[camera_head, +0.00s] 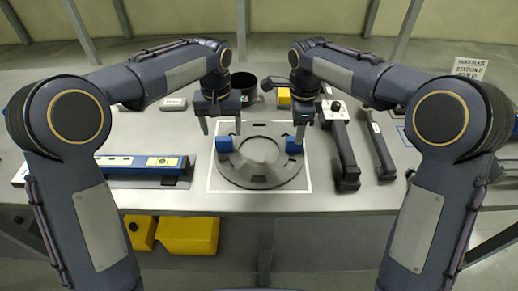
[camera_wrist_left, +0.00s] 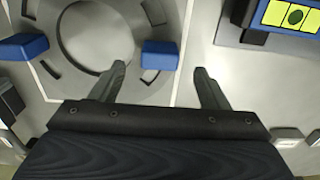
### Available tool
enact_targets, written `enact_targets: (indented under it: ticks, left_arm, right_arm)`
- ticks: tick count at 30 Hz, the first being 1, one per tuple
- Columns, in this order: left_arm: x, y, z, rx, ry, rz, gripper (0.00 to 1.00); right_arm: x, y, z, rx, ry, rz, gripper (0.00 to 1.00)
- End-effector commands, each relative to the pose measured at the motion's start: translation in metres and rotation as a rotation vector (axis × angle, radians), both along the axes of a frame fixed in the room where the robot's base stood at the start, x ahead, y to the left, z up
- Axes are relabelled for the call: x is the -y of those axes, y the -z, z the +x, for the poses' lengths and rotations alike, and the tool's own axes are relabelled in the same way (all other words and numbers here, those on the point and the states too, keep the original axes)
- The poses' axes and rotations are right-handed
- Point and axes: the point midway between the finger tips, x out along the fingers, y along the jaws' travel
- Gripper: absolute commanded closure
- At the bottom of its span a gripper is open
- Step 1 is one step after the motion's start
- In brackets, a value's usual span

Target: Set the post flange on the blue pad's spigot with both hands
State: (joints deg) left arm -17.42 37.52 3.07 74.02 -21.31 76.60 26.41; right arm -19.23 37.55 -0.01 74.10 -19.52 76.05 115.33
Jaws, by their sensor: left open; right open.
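The post flange looks like a flat grey ring (camera_head: 258,180) with slots and a round central opening, lying on the table inside a white square outline. It has a left blue block (camera_head: 224,144) and a right blue block (camera_head: 294,145). My left gripper (camera_head: 220,128) is open, pointing down just above the left block. In the left wrist view that block (camera_wrist_left: 160,55) shows between and slightly beyond the fingertips, not gripped. My right gripper (camera_head: 304,126) is open, just above the right block. I cannot make out the blue pad or its spigot with certainty.
A blue level-like tool (camera_head: 140,163) lies left of the ring. A black cup (camera_head: 244,86) and a yellow block (camera_head: 284,97) stand behind. Dark long-handled tools (camera_head: 344,155) lie close on the right. A blue-outlined area (camera_head: 407,139) is partly hidden at the far right.

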Motion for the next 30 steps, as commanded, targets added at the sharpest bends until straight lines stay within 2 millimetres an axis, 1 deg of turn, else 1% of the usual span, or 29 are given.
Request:
enact_targets:
  ticks: [1,3,9,14,22,30]
  left_arm:
    - [0.0,0.01,-0.001,-0.004,0.0,0.001,0.31]
    - [0.0,0.021,-0.001,-0.004,0.001,0.001,0.31]
    - [0.0,0.045,0.0,-0.002,-0.001,0.0,0.31]
    - [0.0,0.053,0.0,0.0,0.0,0.0,0.31]
    - [0.0,0.053,0.0,0.0,0.0,-0.001,0.31]
    - [0.0,0.053,0.0,0.0,0.0,-0.001,0.66]
  right_arm:
    - [0.0,0.01,-0.001,-0.004,-0.001,-0.001,0.53]
    - [0.0,0.021,0.0,-0.003,0.0,-0.001,0.53]
    - [0.0,0.045,0.0,-0.002,-0.002,0.0,0.53]
    - [0.0,0.053,0.0,0.001,-0.001,0.001,0.53]
    - [0.0,0.053,0.0,0.001,-0.001,0.001,0.53]
    - [0.0,0.053,0.0,0.001,-0.001,0.001,0.88]
